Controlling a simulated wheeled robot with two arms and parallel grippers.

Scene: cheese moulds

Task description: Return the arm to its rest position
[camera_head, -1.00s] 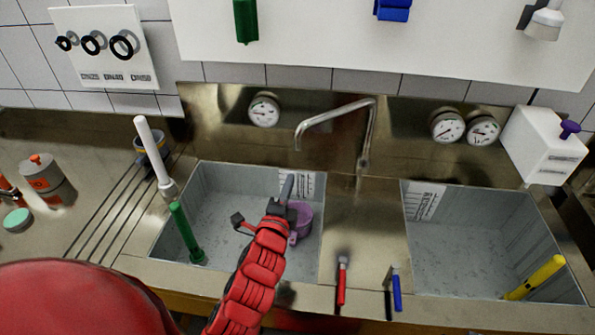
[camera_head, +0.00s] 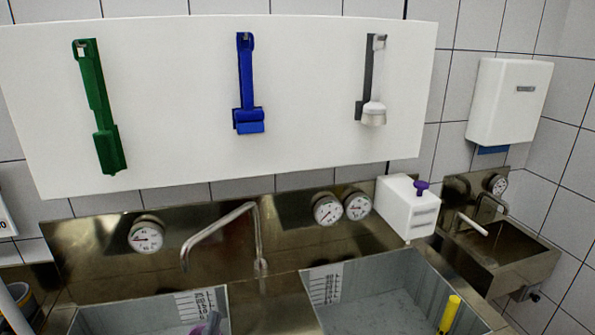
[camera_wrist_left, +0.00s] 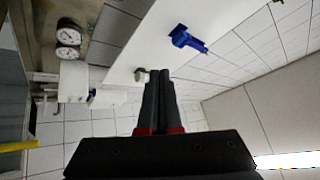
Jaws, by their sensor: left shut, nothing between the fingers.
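My left gripper (camera_wrist_left: 159,75) is shut and empty in the left wrist view, its two dark fingers side by side. The rest of my left arm is out of that view. A bit of a purple thing (camera_head: 197,330) shows beside the tip, mostly cut off. My right gripper is not in view.
A white board holds a green tool (camera_head: 99,110), a blue tool (camera_head: 246,85) and a white-headed brush (camera_head: 373,85). A tap (camera_head: 225,228) stands between the basins. A yellow handle (camera_head: 450,314) stands in the right basin. A white box (camera_head: 405,207) and small sink (camera_head: 490,255) are at right.

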